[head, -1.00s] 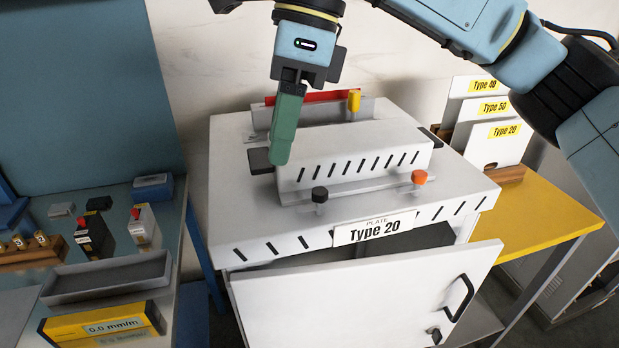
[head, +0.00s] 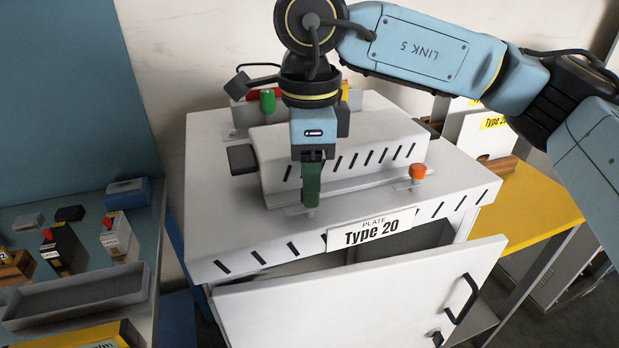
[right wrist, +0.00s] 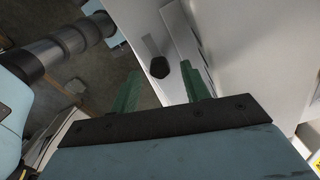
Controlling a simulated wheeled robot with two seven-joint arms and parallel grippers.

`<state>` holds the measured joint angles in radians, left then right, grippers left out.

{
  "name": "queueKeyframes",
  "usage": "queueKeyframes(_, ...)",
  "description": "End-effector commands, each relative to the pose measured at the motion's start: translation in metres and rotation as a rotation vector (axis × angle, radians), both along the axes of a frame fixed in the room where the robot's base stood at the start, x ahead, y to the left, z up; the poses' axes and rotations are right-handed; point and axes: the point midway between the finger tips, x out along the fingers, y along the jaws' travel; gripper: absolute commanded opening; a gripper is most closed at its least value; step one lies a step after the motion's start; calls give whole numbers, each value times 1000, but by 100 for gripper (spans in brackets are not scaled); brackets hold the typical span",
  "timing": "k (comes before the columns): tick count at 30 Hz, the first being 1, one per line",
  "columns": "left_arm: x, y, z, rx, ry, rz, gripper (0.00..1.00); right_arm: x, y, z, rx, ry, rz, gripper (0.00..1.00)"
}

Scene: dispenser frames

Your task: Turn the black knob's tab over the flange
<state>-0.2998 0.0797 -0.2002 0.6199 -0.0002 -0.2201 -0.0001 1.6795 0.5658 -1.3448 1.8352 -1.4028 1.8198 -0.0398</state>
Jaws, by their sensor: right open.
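My right gripper (head: 311,200) has green fingers and points down at the front left of the white dispenser. It hides the black knob in the head view. In the right wrist view the black knob (right wrist: 159,67) shows in the gap between the two open fingers (right wrist: 162,80), a little beyond their tips; I see no contact. My left gripper is not in view.
The dispenser top (head: 215,190) is clear at the front left. A green knob (head: 267,101) stands behind the housing, with a black block (head: 242,159) at the housing's left end. The cabinet door (head: 360,300) hangs ajar below. A grey tray (head: 80,298) is on the left table.

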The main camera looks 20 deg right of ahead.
Motion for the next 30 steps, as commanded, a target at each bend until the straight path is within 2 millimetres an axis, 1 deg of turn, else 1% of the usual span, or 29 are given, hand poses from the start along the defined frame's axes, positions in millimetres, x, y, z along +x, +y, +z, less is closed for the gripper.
queueKeyframes(1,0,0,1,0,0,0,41,0,0,-5,0,0,0,46)
queueKeyframes(5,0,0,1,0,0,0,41,0,0,-11,0,-1,1,46)
queueKeyframes(13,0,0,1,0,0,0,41,0,0,-13,1,-1,1,46)
queueKeyframes(14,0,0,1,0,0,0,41,0,0,-13,1,-1,1,44)
queueKeyframes(21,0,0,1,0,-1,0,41,0,0,-13,1,-1,1,12)
queueKeyframes(24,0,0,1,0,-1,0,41,0,0,-12,1,-1,1,2)
queueKeyframes(30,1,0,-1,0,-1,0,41,0,0,-13,1,-1,-15,2)
